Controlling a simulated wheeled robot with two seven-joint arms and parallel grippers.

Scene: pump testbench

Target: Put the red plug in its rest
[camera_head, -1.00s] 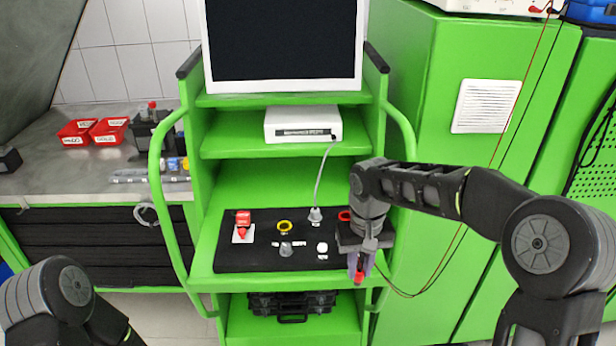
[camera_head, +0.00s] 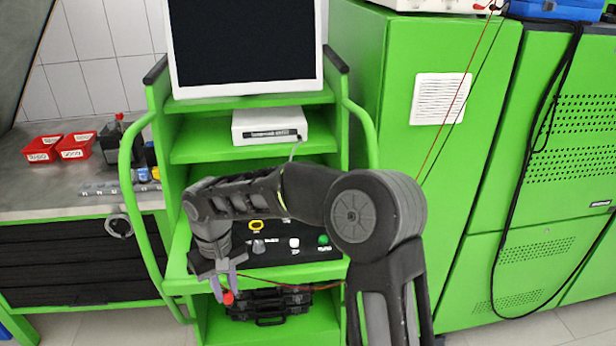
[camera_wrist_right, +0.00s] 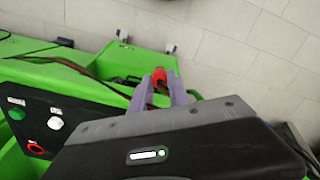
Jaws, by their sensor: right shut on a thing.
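My right gripper (camera_head: 225,287) is shut on the red plug (camera_head: 228,297) and holds it in the air at the front left edge of the green cart (camera_head: 180,283). A thin red cable trails right from near the plug. In the right wrist view the plug (camera_wrist_right: 172,84) sits between the pale purple fingertips (camera_wrist_right: 160,86). No rest can be made out clearly. The black panel (camera_head: 300,256) on the cart shelf carries a yellow ring (camera_head: 256,225); its left part is hidden behind my arm. My left gripper is not in view.
The panel has a grey knob (camera_head: 258,246), a white button (camera_head: 294,242) and a green button (camera_head: 324,239). A black case (camera_head: 268,304) lies on the lower shelf. Green side rails (camera_head: 128,190) flank the cart.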

